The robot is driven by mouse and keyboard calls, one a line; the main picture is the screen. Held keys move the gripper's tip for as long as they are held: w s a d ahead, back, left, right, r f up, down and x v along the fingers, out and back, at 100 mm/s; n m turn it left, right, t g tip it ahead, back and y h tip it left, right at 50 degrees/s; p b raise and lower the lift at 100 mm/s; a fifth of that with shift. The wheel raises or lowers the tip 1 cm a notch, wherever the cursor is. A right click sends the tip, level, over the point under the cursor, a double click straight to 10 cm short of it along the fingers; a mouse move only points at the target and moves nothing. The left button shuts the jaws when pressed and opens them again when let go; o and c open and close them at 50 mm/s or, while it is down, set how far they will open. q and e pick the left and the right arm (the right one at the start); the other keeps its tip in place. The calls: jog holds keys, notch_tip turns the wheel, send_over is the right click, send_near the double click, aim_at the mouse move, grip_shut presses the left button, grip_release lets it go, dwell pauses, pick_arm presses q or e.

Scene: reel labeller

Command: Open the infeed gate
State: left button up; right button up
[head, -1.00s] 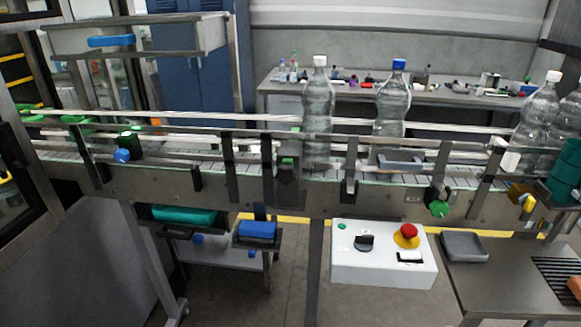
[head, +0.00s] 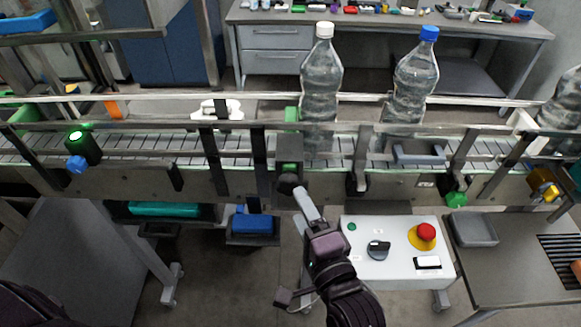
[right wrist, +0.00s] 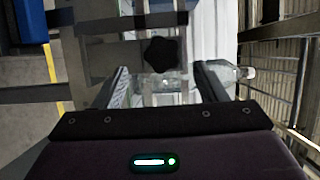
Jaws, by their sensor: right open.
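A black post with green marks (head: 290,150) stands at the conveyor's near rail, beside the left bottle; it may be the infeed gate, but I cannot tell for sure. A dark knob (head: 289,184) sits low on its front. My right gripper (head: 305,200) is just below and right of this knob, pointing up at it. In the right wrist view the black lobed knob (right wrist: 164,55) lies ahead, above the gap between my two spread fingers (right wrist: 160,85). The gripper is open and empty, apart from the knob. My left gripper is out of view.
A clear bottle with a white cap (head: 321,85) and one with a blue cap (head: 415,80) stand on the conveyor (head: 240,150). A white control box (head: 395,250) with a red button (head: 426,232) is close to my right arm. A grey tray (head: 473,229) lies on the right table.

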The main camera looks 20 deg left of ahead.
aim_at(291, 189)
jog(key=shift+w+a+r+b, duration=0.15)
jog(key=shift+w+a+b, duration=0.15)
jog(key=shift+w+a, duration=0.15)
jog(key=b+x, duration=0.1)
jog(key=x, duration=0.4)
jog(key=shift+w, duration=0.1)
jog(key=shift+w+a, duration=0.15)
jog(key=shift+w, duration=0.1)
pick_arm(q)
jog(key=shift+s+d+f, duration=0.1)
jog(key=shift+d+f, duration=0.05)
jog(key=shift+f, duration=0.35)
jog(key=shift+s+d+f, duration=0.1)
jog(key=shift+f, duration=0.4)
pick_arm(e)
jog(key=shift+c, duration=0.5)
